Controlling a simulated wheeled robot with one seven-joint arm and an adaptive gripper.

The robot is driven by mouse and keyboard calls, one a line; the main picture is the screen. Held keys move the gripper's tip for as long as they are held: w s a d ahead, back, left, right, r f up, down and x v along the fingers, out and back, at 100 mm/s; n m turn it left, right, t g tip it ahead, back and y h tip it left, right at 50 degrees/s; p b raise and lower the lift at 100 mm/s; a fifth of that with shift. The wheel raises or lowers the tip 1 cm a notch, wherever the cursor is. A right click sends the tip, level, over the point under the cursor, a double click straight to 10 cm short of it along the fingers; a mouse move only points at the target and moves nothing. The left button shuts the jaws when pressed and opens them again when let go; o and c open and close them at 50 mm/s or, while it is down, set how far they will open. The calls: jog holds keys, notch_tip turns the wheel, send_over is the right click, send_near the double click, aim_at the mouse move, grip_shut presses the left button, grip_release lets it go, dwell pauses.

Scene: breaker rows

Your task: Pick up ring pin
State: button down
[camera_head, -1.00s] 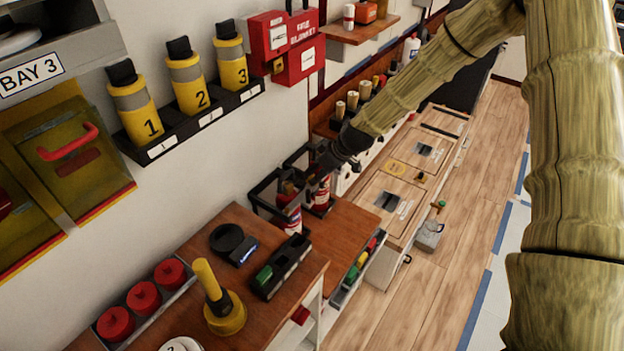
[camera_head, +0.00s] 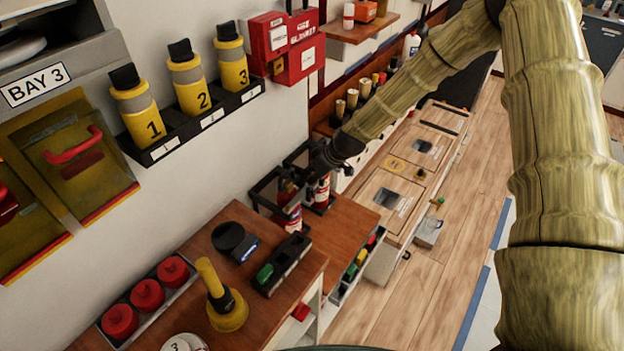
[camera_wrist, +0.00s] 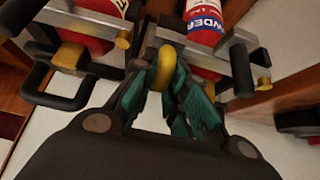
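The ring pin (camera_wrist: 165,68) shows in the wrist view as a yellow ring between the tips of my teal fingers. My gripper (camera_wrist: 164,82) is closed in on it, with a finger against each side. Whether the pin is still seated in anything is hidden. Two red fire extinguishers stand just beyond, one at left (camera_wrist: 90,40) and one with a blue label at right (camera_wrist: 206,22). In the head view my gripper (camera_head: 312,172) is small and dark, over the extinguishers (camera_head: 290,208), and the ring cannot be made out.
Black bracket frames and handles (camera_wrist: 58,85) surround the extinguishers closely. A wooden bench (camera_head: 215,235) at the near left holds a yellow-handled plunger-like tool (camera_head: 226,308), a black tray (camera_head: 282,265) and red caps (camera_head: 147,294). A wall rack holds numbered yellow cylinders (camera_head: 187,84). The floor at right is largely clear.

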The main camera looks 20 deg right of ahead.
jog(key=shift+r, duration=0.1)
dwell(0.3)
jog(key=shift+r+b, duration=1.6)
jog(key=shift+r, duration=3.3)
